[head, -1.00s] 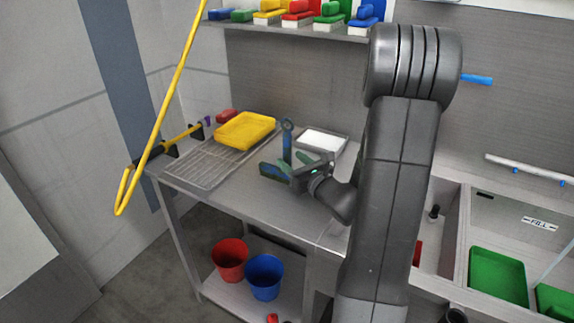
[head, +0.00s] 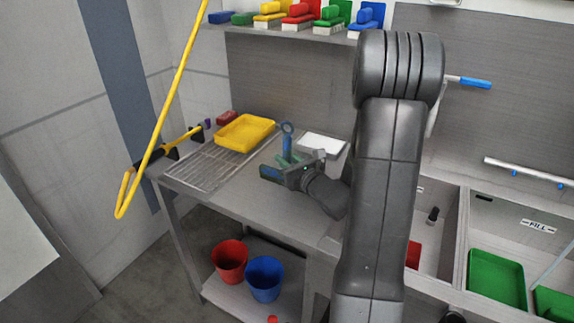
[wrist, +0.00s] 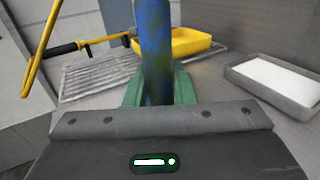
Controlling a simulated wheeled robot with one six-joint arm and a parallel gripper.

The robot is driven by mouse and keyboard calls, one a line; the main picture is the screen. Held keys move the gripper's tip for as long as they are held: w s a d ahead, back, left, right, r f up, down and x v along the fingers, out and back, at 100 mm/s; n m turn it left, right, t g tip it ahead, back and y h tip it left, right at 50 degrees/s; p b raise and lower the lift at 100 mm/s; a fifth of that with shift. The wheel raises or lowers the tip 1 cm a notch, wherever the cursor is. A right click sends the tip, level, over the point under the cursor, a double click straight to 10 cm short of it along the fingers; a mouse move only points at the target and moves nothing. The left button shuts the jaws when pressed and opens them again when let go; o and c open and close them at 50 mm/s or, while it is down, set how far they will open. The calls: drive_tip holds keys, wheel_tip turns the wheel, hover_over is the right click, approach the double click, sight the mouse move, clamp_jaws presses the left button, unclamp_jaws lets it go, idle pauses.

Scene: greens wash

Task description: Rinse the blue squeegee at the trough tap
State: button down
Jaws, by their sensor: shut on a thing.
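The blue squeegee (head: 287,146) stands with its handle upright and a ring at its top, above the steel bench in the head view. My gripper (head: 288,162) is shut on its handle. In the wrist view the worn blue handle (wrist: 156,50) rises between the green fingers (wrist: 157,88). The squeegee's lower part is mostly hidden behind my gripper. I cannot tell whether it touches the bench. A wall pipe with blue knobs (head: 528,172) runs above the trough (head: 460,235) at right. A blue-ended lever (head: 474,82) shows behind my arm.
A yellow tray (head: 245,133) and a wire rack (head: 205,168) lie on the bench at left. A white-filled tray (head: 321,144) is behind my gripper. Green trays (head: 497,278) sit in the trough. Red (head: 229,262) and blue (head: 265,279) buckets stand on the lower shelf.

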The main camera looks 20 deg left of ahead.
wheel_tip(320, 180, up, 10)
idle(0.5)
